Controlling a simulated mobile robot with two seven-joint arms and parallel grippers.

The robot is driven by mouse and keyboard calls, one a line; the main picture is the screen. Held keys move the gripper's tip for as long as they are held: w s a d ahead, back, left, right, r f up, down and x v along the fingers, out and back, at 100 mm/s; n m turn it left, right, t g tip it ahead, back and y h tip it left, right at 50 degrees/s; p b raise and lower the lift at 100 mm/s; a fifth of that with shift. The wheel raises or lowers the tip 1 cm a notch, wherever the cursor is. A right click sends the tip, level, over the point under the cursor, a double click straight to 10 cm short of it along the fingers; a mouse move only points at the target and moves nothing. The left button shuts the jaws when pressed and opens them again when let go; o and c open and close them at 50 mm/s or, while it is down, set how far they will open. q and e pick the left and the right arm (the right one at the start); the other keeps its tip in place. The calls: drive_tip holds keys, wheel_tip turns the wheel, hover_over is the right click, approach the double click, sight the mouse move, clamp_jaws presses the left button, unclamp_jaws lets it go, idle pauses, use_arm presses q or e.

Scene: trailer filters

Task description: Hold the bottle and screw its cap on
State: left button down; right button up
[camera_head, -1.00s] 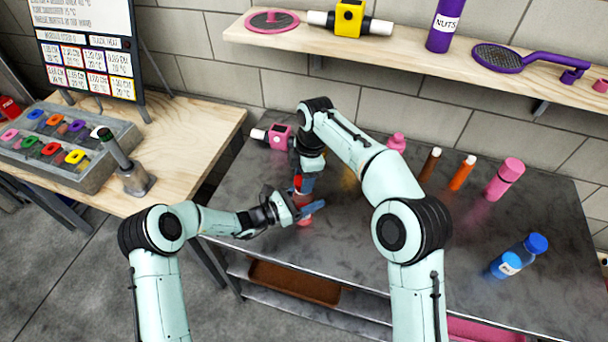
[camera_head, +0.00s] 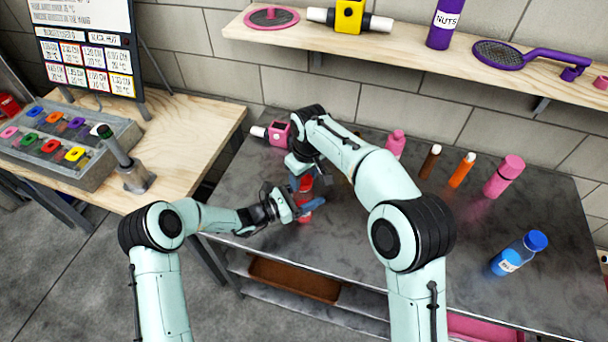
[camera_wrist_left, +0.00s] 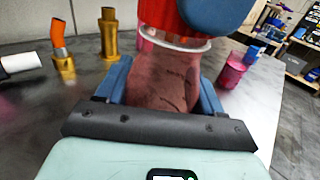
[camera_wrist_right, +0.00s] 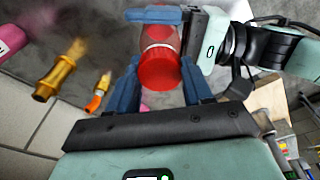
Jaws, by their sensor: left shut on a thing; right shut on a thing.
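The bottle (camera_head: 305,215), reddish and see-through, stands upright near the left end of the metal table. Its body (camera_wrist_left: 165,82) fills the middle of the left wrist view. My left gripper (camera_head: 308,206) is shut around the body from the left. The red cap (camera_wrist_right: 160,72) is at the bottle's top, with a pale ring below it; it also shows in the left wrist view (camera_wrist_left: 190,22). My right gripper (camera_head: 303,184) is shut on the cap from above, one blue finger on each side. I cannot tell how far the cap is threaded.
A pink device (camera_head: 278,133) sits behind at the left. A wall shelf (camera_head: 400,45) runs above. The table's front right is mostly clear.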

drive_tip(key=m+h, duration=0.1)
drive_tip(key=m, duration=0.5)
drive_tip(key=shift+a+m, duration=0.1)
drive_tip(key=shift+m, duration=0.3)
drive_tip(key=m, duration=0.7)
drive_tip(key=m+h, duration=0.1)
drive_tip(key=m, duration=0.3)
drive_tip(key=shift+a+g, duration=0.1)
drive_tip(key=shift+g, duration=0.2)
drive_tip(key=m, duration=0.5)
drive_tip(key=shift+w, duration=0.1)
drive_tip(key=m+g, duration=0.1)
drive_tip(key=m, duration=0.6)
drive_tip(key=shift+f+m, duration=0.1)
drive_tip(key=shift+m, duration=0.2)
drive_tip(key=m, duration=0.4)
drive_tip(key=shift+w+g, duration=0.1)
drive_tip(key=shift+g, duration=0.3)
drive_tip(key=m, duration=0.4)
drive_tip(key=shift+y, duration=0.4)
drive_tip(key=o, duration=1)
